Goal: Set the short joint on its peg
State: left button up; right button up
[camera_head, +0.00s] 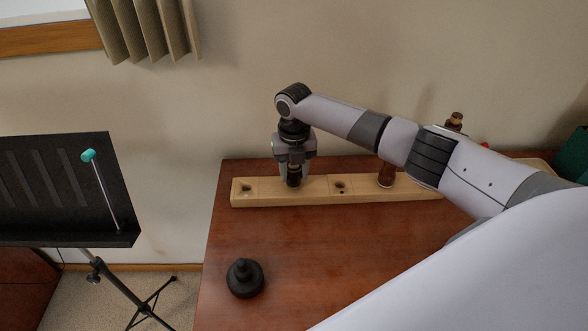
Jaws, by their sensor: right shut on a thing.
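My right gripper (292,168) points straight down over the left part of a long pale wooden block (438,187). It is shut on a short dark piece (293,182), likely the short joint, which looks upright. The fingers cover much of this piece. Its lower end is at or just above the block's top; I cannot tell whether it touches or sits on a peg. The block shows a dark peg or hole (246,187) left of the gripper and another (339,186) to its right. My left gripper is not in view.
A black music stand (70,190) with a teal-headed stick (100,185) stands left.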

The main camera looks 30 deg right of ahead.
jog(key=shift+f, duration=0.45)
dwell(0.6)
jog(key=o, duration=1.1)
jog(key=shift+r, duration=0.1)
notch_tip(320, 180, up, 7)
